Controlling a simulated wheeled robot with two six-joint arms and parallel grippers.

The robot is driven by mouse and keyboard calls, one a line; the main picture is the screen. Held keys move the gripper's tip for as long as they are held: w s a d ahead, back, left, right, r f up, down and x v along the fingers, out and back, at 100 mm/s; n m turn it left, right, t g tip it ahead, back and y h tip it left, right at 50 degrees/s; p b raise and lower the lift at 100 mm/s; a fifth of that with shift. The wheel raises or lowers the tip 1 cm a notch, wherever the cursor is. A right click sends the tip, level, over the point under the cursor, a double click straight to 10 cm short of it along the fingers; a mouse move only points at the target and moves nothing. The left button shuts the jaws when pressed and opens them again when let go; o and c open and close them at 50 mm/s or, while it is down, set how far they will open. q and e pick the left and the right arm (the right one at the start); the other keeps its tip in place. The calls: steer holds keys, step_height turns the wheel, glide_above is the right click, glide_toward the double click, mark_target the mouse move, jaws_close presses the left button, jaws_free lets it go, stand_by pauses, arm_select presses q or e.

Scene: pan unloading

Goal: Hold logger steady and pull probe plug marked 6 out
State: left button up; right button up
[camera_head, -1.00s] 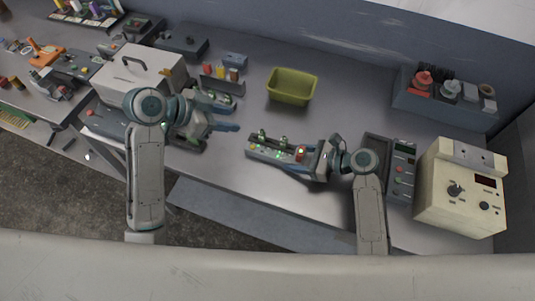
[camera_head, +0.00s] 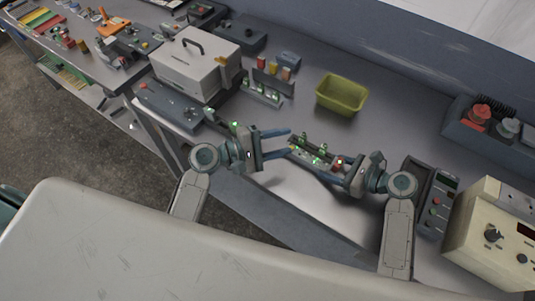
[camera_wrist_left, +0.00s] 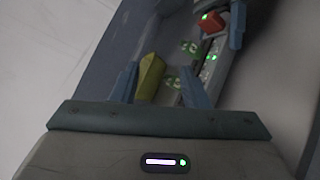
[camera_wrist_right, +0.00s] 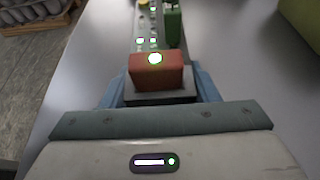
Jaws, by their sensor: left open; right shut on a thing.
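The logger (camera_head: 318,163) is a narrow grey box with green lights and several green plugs, lying on the bench in the head view. A red block (camera_wrist_right: 156,70) with a light on top sits at its near end in the right wrist view. My right gripper (camera_wrist_right: 160,90) is shut on that end of the logger, its blue fingers on both sides. My left gripper (camera_head: 289,142) is open and empty, its fingertips close to the logger's far end. The left wrist view shows the plugs (camera_wrist_left: 190,48) just beyond its fingers. No plug number is legible.
A yellow-green bin (camera_head: 341,94) stands behind the logger. A white case (camera_head: 195,65) and a rack of small parts (camera_head: 262,97) are at the back left. A grey instrument (camera_head: 436,203) and a cream instrument (camera_head: 490,236) stand at the right. Bench between bin and logger is clear.

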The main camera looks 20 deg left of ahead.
mark_target(302, 136)
arm_select(q)
steer(key=f+n+t, duration=0.1)
steer(key=n, duration=0.3)
steer(key=s+a+f+n+t+y, duration=0.1)
steer(key=n, duration=0.3)
steer(key=a+f+n+t, duration=0.1)
steer(key=n, duration=0.2)
steer(key=shift+s+f+n, duration=0.25)
steer(key=shift+f+n, duration=0.1)
steer(key=shift+n, duration=0.05)
steer(key=n, duration=0.1)
steer(key=f+n+t+y, duration=0.1)
steer(key=n, duration=0.1)
steer(key=shift+s+a, duration=0.1)
steer(key=shift+a, duration=0.2)
steer(key=x, duration=1.1)
steer(key=shift+w+d+f, duration=0.1)
steer(key=shift+w+d, duration=0.1)
steer(key=shift+w, duration=0.2)
steer(key=shift+c, duration=0.2)
jaws_close()
